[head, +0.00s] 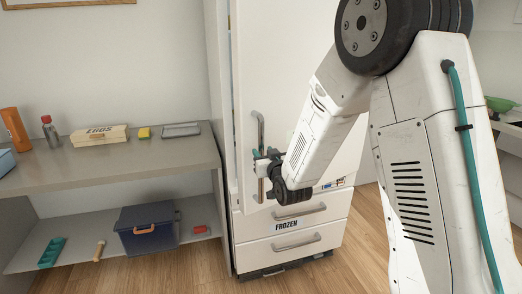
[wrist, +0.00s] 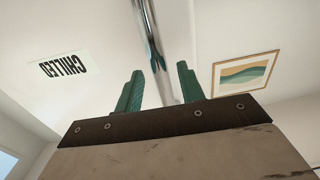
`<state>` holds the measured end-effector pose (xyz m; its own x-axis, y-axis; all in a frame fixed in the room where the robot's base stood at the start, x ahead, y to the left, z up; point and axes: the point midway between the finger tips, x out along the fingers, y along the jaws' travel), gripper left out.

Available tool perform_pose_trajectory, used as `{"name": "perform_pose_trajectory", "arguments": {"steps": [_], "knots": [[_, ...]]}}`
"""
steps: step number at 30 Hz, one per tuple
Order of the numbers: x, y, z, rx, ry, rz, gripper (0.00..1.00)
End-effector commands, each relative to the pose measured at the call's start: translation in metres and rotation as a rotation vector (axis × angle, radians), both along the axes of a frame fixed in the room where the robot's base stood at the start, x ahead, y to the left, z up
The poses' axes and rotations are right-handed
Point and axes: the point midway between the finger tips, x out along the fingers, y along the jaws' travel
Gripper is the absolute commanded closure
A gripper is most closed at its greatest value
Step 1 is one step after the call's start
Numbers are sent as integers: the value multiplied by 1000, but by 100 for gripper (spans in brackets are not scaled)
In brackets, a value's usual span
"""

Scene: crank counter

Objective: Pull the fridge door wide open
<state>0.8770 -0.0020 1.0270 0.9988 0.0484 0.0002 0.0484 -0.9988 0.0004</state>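The tall white fridge door (head: 285,70) fills the upper part of the fridge in the head view. It looks shut or nearly so; I cannot tell if there is a small gap. Its vertical metal handle (head: 261,125) is near the door's left edge. My gripper (head: 264,160) is at the handle's lower half, partly hidden by my wrist. In the wrist view, the handle (wrist: 148,35) runs between the two green fingers of my gripper (wrist: 158,88). The fingers are apart, with a gap beside the left one; the bar is close to the right one. Contact is unclear.
Freezer drawers (head: 290,225) marked FROZEN sit below the door. A grey counter (head: 100,165) at the left holds a wooden box (head: 100,135), a bottle and other items. A lower shelf holds a blue bin (head: 147,229). Wooden floor (head: 195,265) is free in front.

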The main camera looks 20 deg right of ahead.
Motion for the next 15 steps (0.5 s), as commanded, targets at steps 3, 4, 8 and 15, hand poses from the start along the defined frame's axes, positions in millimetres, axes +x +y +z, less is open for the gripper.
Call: {"name": "perform_pose_trajectory", "arguments": {"steps": [3, 4, 8, 15], "knots": [[18, 1, 0, 0, -1, 0, 61], [21, 1, 0, 0, 0, 0, 61], [30, 1, 0, 0, 0, 0, 61], [32, 1, 0, 0, 0, 0, 61]]}}
